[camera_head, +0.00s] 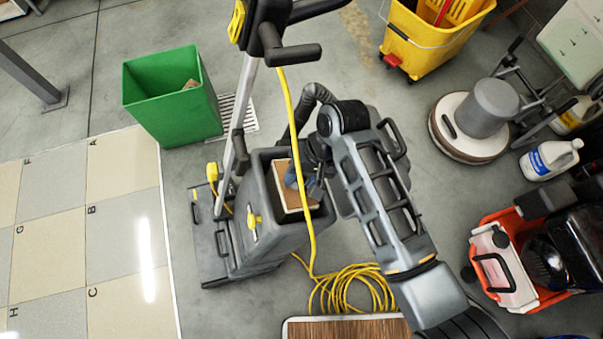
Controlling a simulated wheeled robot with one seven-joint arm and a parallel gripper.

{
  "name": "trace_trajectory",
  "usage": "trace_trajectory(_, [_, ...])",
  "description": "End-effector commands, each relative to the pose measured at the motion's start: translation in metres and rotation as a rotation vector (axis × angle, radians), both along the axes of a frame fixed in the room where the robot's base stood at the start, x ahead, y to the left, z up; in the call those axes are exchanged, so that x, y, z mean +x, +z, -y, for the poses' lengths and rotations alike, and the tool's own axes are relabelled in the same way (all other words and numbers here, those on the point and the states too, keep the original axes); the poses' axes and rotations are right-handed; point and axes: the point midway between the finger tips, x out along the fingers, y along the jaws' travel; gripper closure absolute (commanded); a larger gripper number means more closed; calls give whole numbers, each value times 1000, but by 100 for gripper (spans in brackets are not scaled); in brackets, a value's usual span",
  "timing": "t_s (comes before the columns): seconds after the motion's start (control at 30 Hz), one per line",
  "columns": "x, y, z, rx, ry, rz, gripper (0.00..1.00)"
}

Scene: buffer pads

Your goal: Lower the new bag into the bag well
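The bag well (262,222) is the open grey box of an upright floor machine in the middle of the view. The new bag, a brown block with a pale edge (283,178), sits inside the well's mouth, with its top near rim height. My gripper (301,186) reaches in from the upper right and is over the bag's right part, at or touching it. My arm and the well wall hide much of the fingers, so their grip is unclear. The bag's underside and the well's floor are hidden.
A yellow cord (294,130) hangs from the machine's handle past the well and coils on the floor (350,288). A green bin (175,105) holding a brown item stands behind left.

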Motion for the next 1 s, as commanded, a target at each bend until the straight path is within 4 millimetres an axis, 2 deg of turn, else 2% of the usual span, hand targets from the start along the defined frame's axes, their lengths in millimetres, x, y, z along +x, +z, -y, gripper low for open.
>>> trace_trajectory(0.1, [0,0,0,0,0,0,100])
trace_trajectory(0.13, [0,0,0,0,0,0,54])
trace_trajectory(0.4, [0,0,0,0,0,0,28])
trace_trajectory(0.73, [0,4,1,0,0,0,26])
trace_trajectory(1.0, [5,41,14,1,-2,2,26])
